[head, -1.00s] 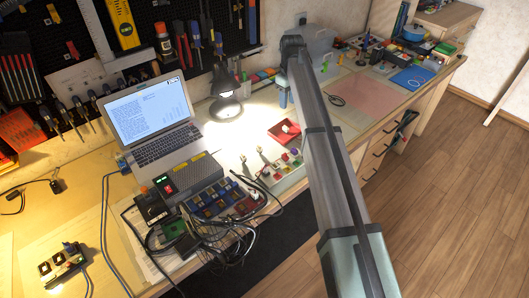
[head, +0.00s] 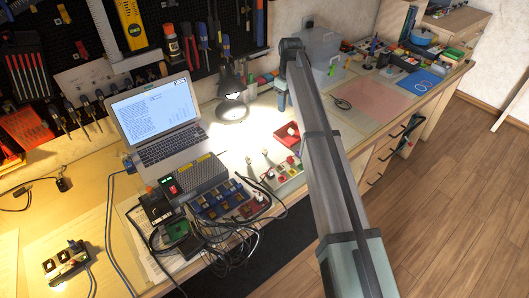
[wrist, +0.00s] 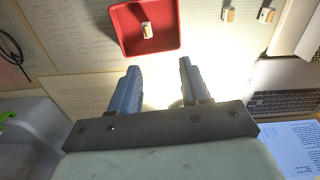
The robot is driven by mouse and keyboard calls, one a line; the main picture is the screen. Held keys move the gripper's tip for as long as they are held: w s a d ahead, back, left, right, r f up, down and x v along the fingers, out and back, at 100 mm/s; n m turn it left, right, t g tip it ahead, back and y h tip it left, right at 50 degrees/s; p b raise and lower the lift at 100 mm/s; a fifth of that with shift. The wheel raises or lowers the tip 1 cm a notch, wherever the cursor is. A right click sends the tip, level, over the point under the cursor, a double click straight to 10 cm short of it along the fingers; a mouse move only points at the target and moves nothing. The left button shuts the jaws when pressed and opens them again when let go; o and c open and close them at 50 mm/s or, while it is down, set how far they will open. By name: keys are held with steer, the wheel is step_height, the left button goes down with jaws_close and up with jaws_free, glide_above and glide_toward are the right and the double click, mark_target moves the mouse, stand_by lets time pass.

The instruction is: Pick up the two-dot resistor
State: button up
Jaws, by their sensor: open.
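Small pale parts that look like resistors show in the wrist view. One part (wrist: 147,30) lies in the red tray (wrist: 165,46). Two more, a left one (wrist: 228,14) and a right one (wrist: 267,15), lie apart on the bench near the top edge. Their dots are too small to count, so I cannot tell which has two. My gripper (wrist: 160,80) is open and empty, its blue-grey fingers short of the tray in the picture. In the head view my gripper (head: 282,101) hangs above the bench behind the red tray (head: 284,138).
A lit lamp (head: 230,90) stands left of my gripper, and a laptop (head: 153,118) further left. A panel with coloured buttons (head: 287,174) and a tangle of black cables (head: 215,240) lie in front. A clear storage box (head: 320,48) stands behind my arm.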

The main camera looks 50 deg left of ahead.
steer(key=s+a+n, duration=0.1)
steer(key=s, duration=0.6)
steer(key=m, duration=0.1)
glide_above(265, 148)
steer(key=f, duration=0.8)
steer(key=shift+s+a+f, duration=0.15)
steer(key=shift+s+f, duration=0.1)
steer(key=shift+s, duration=0.05)
steer(key=shift+w+f, duration=0.15)
steer(key=shift+f, duration=1.15)
steer(key=shift+w+f, duration=0.15)
steer(key=shift+f, duration=1.15)
steer(key=shift+c, duration=0.4)
jaws_close()
